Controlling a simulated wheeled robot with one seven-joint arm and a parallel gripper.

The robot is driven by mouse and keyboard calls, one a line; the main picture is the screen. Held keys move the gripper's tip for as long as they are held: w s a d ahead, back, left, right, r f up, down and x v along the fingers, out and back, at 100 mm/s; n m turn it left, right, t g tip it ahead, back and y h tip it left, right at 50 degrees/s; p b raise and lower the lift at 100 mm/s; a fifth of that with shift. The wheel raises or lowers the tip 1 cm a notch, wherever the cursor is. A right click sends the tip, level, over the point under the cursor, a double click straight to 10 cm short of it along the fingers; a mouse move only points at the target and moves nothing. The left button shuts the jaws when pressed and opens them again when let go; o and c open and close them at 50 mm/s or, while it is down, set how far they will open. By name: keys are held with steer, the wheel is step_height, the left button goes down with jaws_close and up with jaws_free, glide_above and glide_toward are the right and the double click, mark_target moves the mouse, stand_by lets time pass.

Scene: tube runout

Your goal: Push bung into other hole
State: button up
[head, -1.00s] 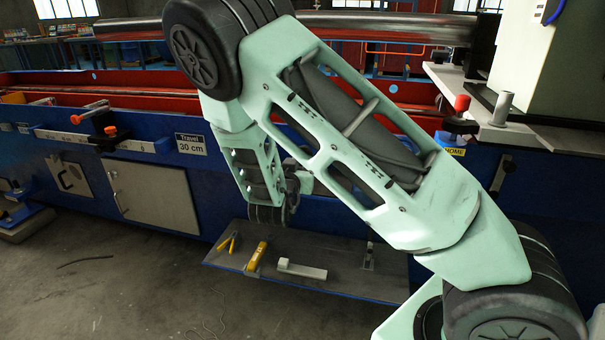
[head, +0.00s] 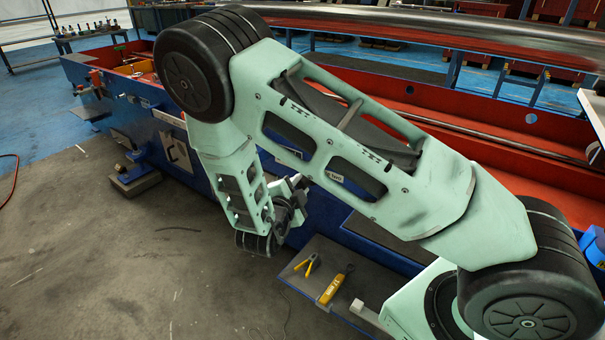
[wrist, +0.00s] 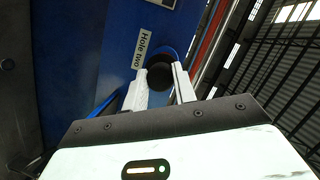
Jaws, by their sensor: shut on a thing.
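In the wrist view my gripper (wrist: 160,92) is shut on a dark round bung (wrist: 160,75), held between the tips of its two pale fingers. A white label reading "Hole two" (wrist: 144,48) is on the blue machine wall (wrist: 112,60) just beyond and left of the bung. A dark blue rounded edge shows behind the bung; I cannot tell if it is the hole's rim. In the head view my gripper (head: 296,190) is beside the machine's side, and the bung and hole are hidden there.
Below the arm a grey shelf (head: 300,282) holds yellow pliers (head: 309,265), a yellow tool (head: 336,286) and a pale block (head: 366,311). The long machine's red trough (head: 470,140) runs behind my arm. The floor at left is open.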

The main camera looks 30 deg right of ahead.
steer(key=shift+w+a, duration=0.15)
steer(key=shift+a, duration=0.05)
steer(key=shift+w+d+b, duration=0.15)
steer(key=shift+w+d, duration=0.15)
steer(key=shift+d, duration=0.6)
steer(key=shift+w+d+b, duration=0.15)
steer(key=shift+w+d, duration=0.2)
steer(key=shift+d, duration=0.6)
steer(key=shift+w+d+b, duration=0.15)
steer(key=shift+w+d, duration=0.15)
steer(key=shift+d, duration=0.6)
steer(key=shift+w+d+b, duration=0.15)
steer(key=shift+w+d, duration=0.15)
steer(key=shift+d, duration=0.45)
steer(key=shift+w+d+b, duration=0.15)
steer(key=shift+w+d, duration=0.1)
steer(key=shift+d, duration=0.45)
steer(key=o, duration=1)
steer(key=p+v, duration=0.1)
steer(key=v, duration=1.6)
steer(key=shift+s+a+p, duration=0.15)
steer(key=shift+p, duration=0.25)
steer(key=shift+f, duration=0.1)
